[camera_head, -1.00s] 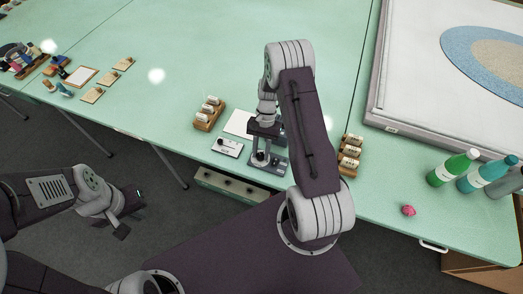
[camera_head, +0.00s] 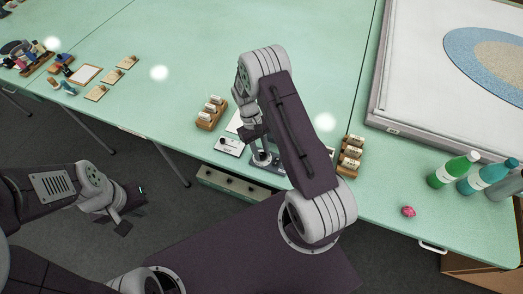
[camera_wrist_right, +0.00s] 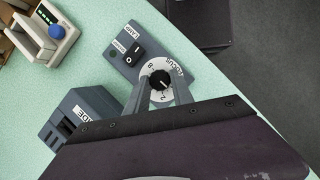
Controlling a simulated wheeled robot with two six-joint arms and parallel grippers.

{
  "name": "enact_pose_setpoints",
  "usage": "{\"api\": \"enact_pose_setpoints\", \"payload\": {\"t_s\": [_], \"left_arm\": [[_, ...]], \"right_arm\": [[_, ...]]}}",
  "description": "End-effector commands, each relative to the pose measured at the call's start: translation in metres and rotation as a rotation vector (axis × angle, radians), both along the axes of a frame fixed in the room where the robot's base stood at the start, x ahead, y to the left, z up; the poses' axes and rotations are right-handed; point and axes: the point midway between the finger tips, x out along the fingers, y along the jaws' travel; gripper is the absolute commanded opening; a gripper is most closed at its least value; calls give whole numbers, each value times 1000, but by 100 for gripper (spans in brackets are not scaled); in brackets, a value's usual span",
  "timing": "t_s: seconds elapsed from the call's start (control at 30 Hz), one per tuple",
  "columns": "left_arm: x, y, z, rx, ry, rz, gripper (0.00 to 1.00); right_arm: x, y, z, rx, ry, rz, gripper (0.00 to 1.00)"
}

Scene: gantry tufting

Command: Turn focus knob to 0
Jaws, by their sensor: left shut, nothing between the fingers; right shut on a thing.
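The focus knob (camera_wrist_right: 160,81) is a small black knob on a white dial marked FOCUS, on a grey base with a lamp switch (camera_wrist_right: 131,51). In the right wrist view my right gripper (camera_wrist_right: 161,93) is shut on the knob, one finger on each side. The fingers and wrist cover the lower part of the dial, and I cannot tell which mark the pointer is at. In the head view the grey base (camera_head: 267,162) stands at the table's front edge, partly under my right arm. My left gripper (camera_head: 131,208) is shut and empty, left of the table front.
A grey block (camera_wrist_right: 82,118) stands left of the knob in the wrist view. Wooden racks of labelled pieces stand left (camera_head: 211,112) and right (camera_head: 350,155) of the base. Bottles (camera_head: 454,170) and a pink ball (camera_head: 408,211) are further right.

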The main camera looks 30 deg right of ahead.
Motion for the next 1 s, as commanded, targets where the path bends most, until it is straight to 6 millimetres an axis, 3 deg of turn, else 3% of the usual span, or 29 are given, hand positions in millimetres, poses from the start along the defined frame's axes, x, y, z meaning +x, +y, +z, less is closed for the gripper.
{"api": "enact_pose_setpoints", "payload": {"t_s": [0.33,0.9,0.93,1.0], "left_arm": [[0,0,2,0,0,0,0],[0,0,3,0,0,0,0],[0,0,3,0,0,0,0],[0,0,3,0,0,0,0]], "right_arm": [[0,1,1,0,-2,137,0],[0,1,0,-1,-1,165,0],[0,1,0,-1,-1,165,34],[0,1,0,0,-1,165,50]]}}
